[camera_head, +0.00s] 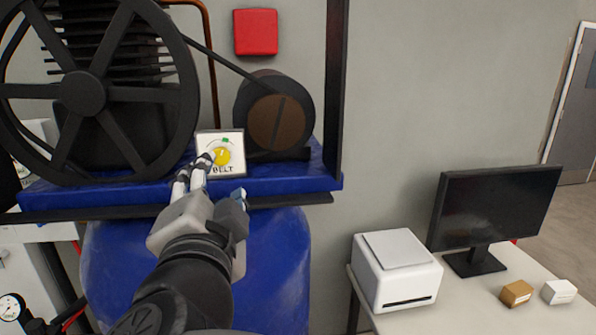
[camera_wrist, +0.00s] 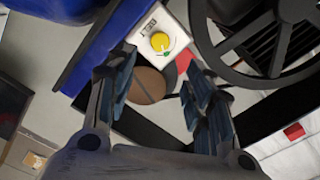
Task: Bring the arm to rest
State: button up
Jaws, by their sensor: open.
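My gripper (camera_head: 195,172) reaches up and forward in the head view, its fingers just in front of a white panel (camera_head: 234,150) marked BELT with a yellow knob (camera_head: 222,156). In the wrist view the two fingers of my gripper (camera_wrist: 160,95) are spread apart with nothing between them. The yellow knob (camera_wrist: 160,42) on the white panel (camera_wrist: 146,28) shows beyond the fingertips.
A large black flywheel (camera_head: 82,93) and a motor pulley (camera_head: 275,120) stand on the blue platform (camera_head: 290,184), beside a dark upright post (camera_head: 337,80). A red box (camera_head: 256,32) is on the wall. A printer (camera_head: 396,268) and monitor (camera_head: 495,212) stand on a table at right.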

jog(key=shift+s+d, duration=0.15)
jog(key=shift+s, duration=0.25)
jog(key=s+d+f+n+g+h+b, duration=0.1)
jog(key=s+d+f+n+g, duration=0.3)
jog(key=d+f, duration=0.7)
jog(key=s+d+f+n+g+h, duration=0.1)
jog(key=s+d+f+n+g, duration=0.4)
jog(key=d+f, duration=0.6)
jog(key=shift+s+d+f+g+b, duration=0.25)
jog(key=shift+s+f+g+b, duration=0.2)
jog(key=shift+f+g, duration=0.2)
jog(key=s+d+f, duration=0.1)
jog(key=s+d, duration=0.1)
jog(key=s+d+f+g+h, duration=0.1)
jog(key=s+d, duration=0.1)
jog(key=s+d+f+g+h, duration=0.1)
jog(key=s+d, duration=0.1)
jog(key=shift+f+g, duration=0.25)
jog(key=shift+f, duration=0.05)
jog(key=shift+c, duration=0.2)
